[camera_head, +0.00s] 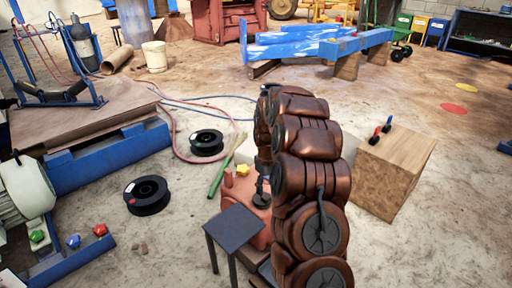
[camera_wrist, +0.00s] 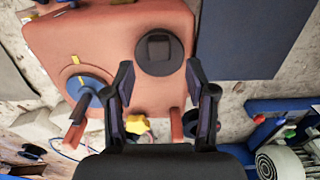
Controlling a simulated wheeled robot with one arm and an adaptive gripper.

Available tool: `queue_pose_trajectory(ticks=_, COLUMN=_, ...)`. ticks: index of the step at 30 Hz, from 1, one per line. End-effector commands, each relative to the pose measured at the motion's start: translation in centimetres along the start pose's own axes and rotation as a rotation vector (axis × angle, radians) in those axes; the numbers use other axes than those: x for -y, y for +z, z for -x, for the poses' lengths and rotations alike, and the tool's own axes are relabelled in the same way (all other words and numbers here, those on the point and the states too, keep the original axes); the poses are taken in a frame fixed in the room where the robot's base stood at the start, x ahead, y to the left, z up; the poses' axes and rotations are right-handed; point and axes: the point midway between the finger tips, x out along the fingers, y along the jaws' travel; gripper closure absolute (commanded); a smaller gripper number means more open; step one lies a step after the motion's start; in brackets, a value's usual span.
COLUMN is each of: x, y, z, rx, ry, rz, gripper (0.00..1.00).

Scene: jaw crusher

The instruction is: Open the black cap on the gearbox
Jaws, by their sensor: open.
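The gearbox (camera_wrist: 95,38) is an orange-red block that fills the upper middle of the wrist view. It also shows in the head view (camera_head: 233,192), partly hidden behind my brown arm. The black cap (camera_wrist: 160,52) is round with a raised square centre and sits on the gearbox's face. My gripper (camera_wrist: 159,72) is open and empty. Its two fingers are spread either side of the cap's lower part in the wrist view, and I cannot tell how far above it they are. In the head view my gripper (camera_head: 262,188) is small and dark over the gearbox.
A yellow knob (camera_wrist: 138,124) and a blue disc (camera_wrist: 86,88) with a yellow bar are on or by the gearbox. A small dark table (camera_head: 234,228) stands close in front. A wooden box (camera_head: 395,170) is to the right. Cable reels (camera_head: 147,195) lie on the floor left.

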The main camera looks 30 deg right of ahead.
Motion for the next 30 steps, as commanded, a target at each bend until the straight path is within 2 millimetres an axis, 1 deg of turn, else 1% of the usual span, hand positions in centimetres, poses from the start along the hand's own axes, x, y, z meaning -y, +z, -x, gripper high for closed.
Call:
queue_pose_trajectory(ticks=1, x=0.0, y=-0.1, z=1.2, rx=-0.002, ry=0.001, rz=0.0, gripper=0.44)
queue_pose_trajectory(ticks=5, x=0.0, y=-0.1, z=3.4, rx=-0.004, ry=0.003, rz=0.0, gripper=0.44)
queue_pose_trajectory(ticks=17, x=3.5, y=0.6, z=8.9, rx=0.0, ry=-0.011, rz=-0.004, gripper=0.44)
queue_pose_trajectory(ticks=30, x=6.8, y=2.0, z=14.9, rx=0.013, ry=-0.017, rz=-0.021, gripper=0.44)
